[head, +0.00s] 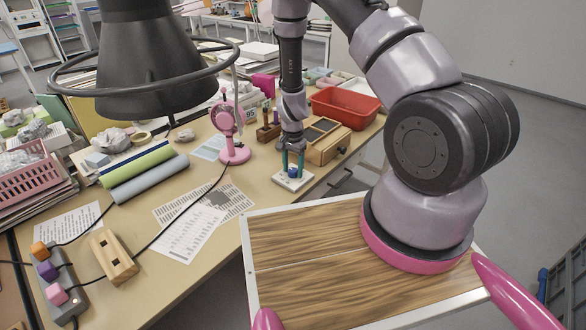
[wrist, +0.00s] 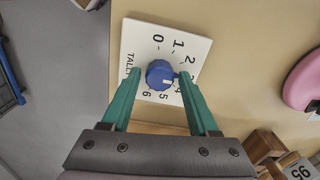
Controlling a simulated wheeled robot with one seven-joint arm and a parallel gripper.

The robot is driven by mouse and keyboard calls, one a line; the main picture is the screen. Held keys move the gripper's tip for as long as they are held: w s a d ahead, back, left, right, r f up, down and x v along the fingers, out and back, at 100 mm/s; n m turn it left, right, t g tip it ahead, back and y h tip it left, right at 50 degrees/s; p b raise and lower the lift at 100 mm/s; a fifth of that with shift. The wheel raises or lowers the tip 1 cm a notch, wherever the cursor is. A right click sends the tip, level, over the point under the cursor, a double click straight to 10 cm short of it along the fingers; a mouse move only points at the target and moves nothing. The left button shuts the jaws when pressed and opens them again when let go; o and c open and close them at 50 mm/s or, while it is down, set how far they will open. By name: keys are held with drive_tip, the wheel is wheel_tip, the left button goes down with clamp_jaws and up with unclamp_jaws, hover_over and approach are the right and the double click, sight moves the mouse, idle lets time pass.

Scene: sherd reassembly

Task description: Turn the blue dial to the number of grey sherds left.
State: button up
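The blue dial (wrist: 160,74) sits on a white plate (wrist: 135,40) printed with numbers from 0 to 6 and a partly hidden word. A pale mark shows on the dial's lower right; its exact number is unclear. In the head view the blue dial (head: 293,171) and white plate (head: 291,184) lie near the table's right edge. My gripper (wrist: 160,73) points down with one teal finger on each side of the dial, apparently with small gaps. It also shows in the head view (head: 292,165). A flat grey shape (head: 218,198) lies on a printed sheet; I cannot tell whether it is a sherd.
A wooden box (head: 326,146) and a red bin (head: 345,105) stand behind the dial. A pink device (head: 230,135) stands to its left. A black lamp (head: 155,65) overhangs the table.

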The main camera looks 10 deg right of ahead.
idle(0.3)
wheel_tip(320, 180, up, 11)
idle(0.5)
drive_tip(key=shift+f, duration=0.1)
wheel_tip(320, 180, up, 11)
drive_tip(key=t+y, duration=0.1)
hover_over(293, 170)
drive_tip(key=s+d+r+n+t+y, duration=0.1)
drive_tip(key=s+r+n+t, duration=0.15)
drive_tip(key=r, duration=1.25)
drive_tip(key=s+d+r+n+t, duration=0.1)
drive_tip(key=s+d+r+t, duration=0.1)
drive_tip(key=s+r, duration=0.6)
drive_tip(key=s+d+r+n+t, duration=0.1)
drive_tip(key=s+d+r, duration=0.2)
drive_tip(key=s+r, duration=0.5)
drive_tip(key=shift+s+r+t, duration=0.35)
drive_tip(key=shift+s, duration=1.55)
drive_tip(key=shift+n, duration=0.25)
